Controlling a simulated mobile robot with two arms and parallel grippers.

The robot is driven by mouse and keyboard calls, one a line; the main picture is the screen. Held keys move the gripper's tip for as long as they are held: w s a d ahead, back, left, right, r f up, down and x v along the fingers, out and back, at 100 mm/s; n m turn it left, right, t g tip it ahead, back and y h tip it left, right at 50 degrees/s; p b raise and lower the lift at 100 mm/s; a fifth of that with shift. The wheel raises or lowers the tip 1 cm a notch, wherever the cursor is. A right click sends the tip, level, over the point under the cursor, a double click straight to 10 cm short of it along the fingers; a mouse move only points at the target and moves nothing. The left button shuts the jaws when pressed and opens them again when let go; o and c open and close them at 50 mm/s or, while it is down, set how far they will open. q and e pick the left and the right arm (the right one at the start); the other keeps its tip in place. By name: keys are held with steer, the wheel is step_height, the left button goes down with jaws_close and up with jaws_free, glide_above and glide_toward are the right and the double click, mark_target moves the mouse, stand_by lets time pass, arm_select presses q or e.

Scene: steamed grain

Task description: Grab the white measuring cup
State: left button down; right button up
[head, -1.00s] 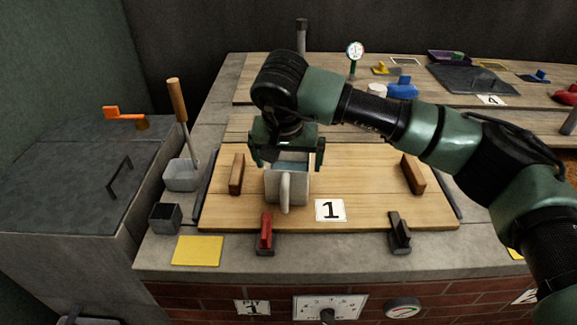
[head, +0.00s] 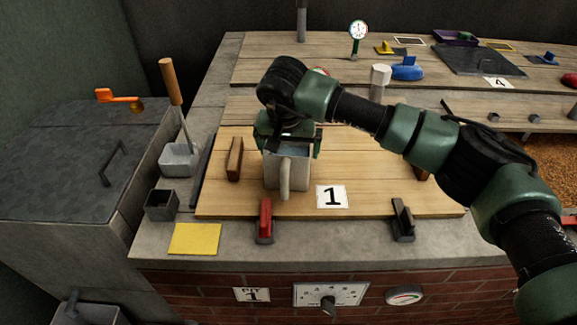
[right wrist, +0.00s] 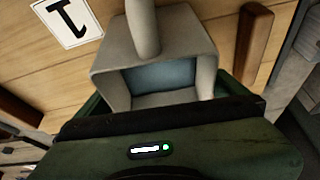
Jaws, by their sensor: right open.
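The white measuring cup (head: 273,177) is a square, grey-white cup with a handle, standing upright on the wooden board with label 1 in the head view. Its handle faces the front. In the right wrist view the cup (right wrist: 112,62) shows its open mouth and a blue-grey inside. My right gripper (head: 288,151) comes down over the cup from above. It is open, with its fingers at the left and right sides of the cup's upper part. Whether they touch the walls cannot be told. My left gripper is not in view.
A wooden handle block (head: 235,159) stands left of the cup. A red clip (head: 265,221) and a dark clip (head: 403,220) sit at the board's front edge. The board (head: 365,170) is clear right of the cup.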

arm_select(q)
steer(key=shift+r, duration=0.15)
arm_select(e)
steer(key=shift+f, duration=0.1)
stand_by(0.4)
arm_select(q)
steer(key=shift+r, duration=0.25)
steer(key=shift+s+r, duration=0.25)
arm_select(e)
steer(key=shift+f, duration=0.2)
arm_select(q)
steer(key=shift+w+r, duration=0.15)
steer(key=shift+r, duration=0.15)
arm_select(e)
steer(key=c, duration=1.7)
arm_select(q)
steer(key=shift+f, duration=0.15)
arm_select(e)
steer(key=shift+r, duration=0.1)
steer(key=shift+c, duration=0.2)
